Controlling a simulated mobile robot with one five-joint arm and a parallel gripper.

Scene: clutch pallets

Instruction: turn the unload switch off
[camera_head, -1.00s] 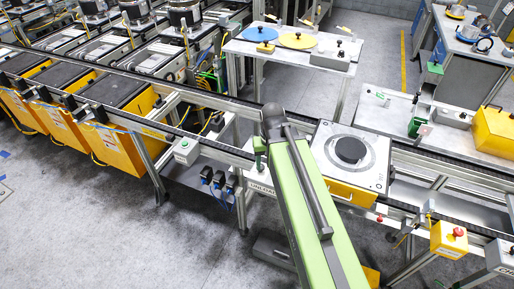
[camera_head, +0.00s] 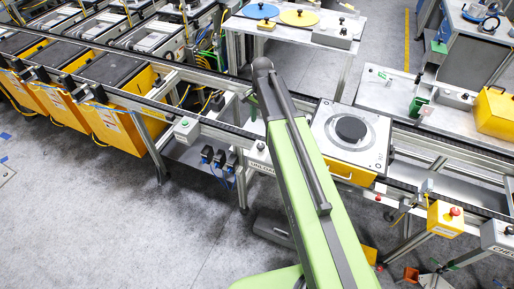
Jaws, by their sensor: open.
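The unload switch is a small grey box with a dark knob (camera_head: 260,145) on the front of the conveyor, just left of my green arm. A white plate lettered "UNLO…" (camera_head: 261,167) sits below it, its right end covered by my arm. The knob is too small for me to tell which way it is turned. My arm rises from the bottom of the view to a dark rounded joint (camera_head: 263,66) above the conveyor. My gripper does not show; it is hidden beyond the arm.
A pallet with a black disc (camera_head: 350,130) sits on the conveyor right of my arm. A green-button box (camera_head: 187,130) is left of the switch. A yellow box with a red button (camera_head: 445,219) is at the right. The grey floor (camera_head: 120,225) at front left is clear.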

